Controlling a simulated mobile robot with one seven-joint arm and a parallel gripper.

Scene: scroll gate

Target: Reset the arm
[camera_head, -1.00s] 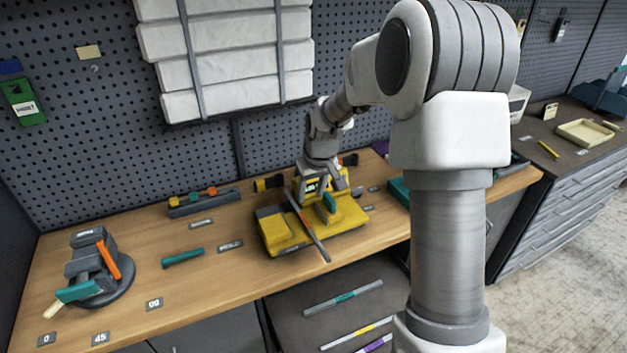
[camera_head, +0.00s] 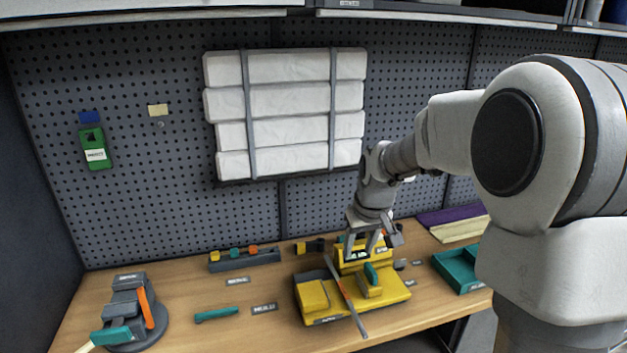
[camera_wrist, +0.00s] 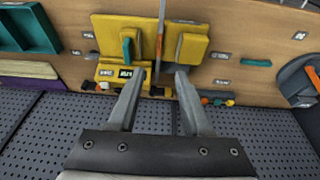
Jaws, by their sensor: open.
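My gripper (camera_head: 364,243) hangs over the back part of the yellow fixture (camera_head: 322,300) on the workbench. In the wrist view, my gripper (camera_wrist: 163,75) has its two fingers spread with nothing between the tips. The yellow fixture (camera_wrist: 186,45) lies beyond the fingertips there, with a teal lever (camera_wrist: 127,48) on it. A long grey bar with an orange mark (camera_head: 346,296) lies across the fixture. My arm covers part of the right side of the head view.
A grey clamp device with an orange handle (camera_head: 125,307) stands at the bench's left. A teal strip (camera_head: 216,314) lies mid-bench. A small rack (camera_head: 245,262) stands behind it. A teal tray (camera_head: 459,266) sits right of the fixture. White panels (camera_head: 290,115) hang on the pegboard behind.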

